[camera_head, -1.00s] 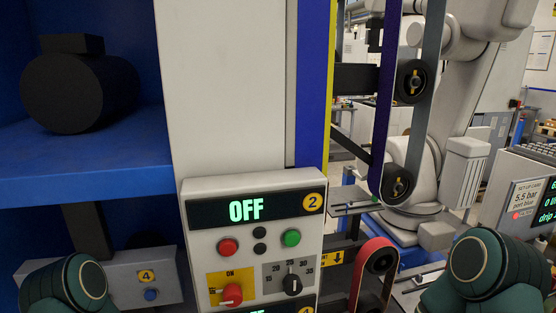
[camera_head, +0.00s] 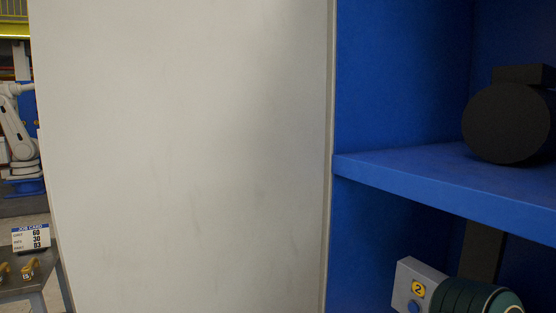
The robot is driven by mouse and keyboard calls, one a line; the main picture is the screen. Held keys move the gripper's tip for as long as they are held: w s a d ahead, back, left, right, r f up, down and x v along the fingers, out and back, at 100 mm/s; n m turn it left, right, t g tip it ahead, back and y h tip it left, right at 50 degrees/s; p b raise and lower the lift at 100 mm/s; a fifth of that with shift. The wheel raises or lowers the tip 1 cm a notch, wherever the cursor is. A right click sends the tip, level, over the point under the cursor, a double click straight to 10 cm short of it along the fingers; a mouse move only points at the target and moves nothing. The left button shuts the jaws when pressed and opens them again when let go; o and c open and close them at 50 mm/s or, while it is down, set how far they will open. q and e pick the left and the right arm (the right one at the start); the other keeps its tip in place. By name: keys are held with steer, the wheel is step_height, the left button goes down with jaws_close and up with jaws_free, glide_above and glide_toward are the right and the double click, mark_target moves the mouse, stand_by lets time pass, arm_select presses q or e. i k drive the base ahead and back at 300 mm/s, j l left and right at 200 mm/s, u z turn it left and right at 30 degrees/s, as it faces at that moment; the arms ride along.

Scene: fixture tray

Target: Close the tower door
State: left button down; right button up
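A broad, plain pale grey panel (camera_head: 185,150), which looks like the tower door, fills the left and middle of the head view. Its right edge (camera_head: 328,150) runs upright along the blue tower interior (camera_head: 400,70). The interior is open to view, so the door appears to stand open. No handle shows on the panel, and its top and bottom are outside the frame. Neither gripper is in view.
Inside the tower, a blue shelf (camera_head: 440,185) carries a black cylindrical unit (camera_head: 508,125). Below it is a grey box (camera_head: 408,290) with a yellow "2" label. At the far left are a white robot arm (camera_head: 20,135) and a table with a job card (camera_head: 31,238).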

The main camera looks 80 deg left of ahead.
mark_target(183, 141)
steer(key=k+j+z, duration=0.15)
steer(key=k, duration=0.7)
steer(key=k+j+z, duration=0.1)
steer(key=k, duration=0.75)
steer(key=k+j, duration=0.6)
steer(key=k, duration=0.15)
steer(key=k+j, duration=0.15)
steer(key=j, duration=0.65)
steer(key=k+j+u, duration=0.15)
steer(key=j, duration=1.45)
steer(key=k+u, duration=0.05)
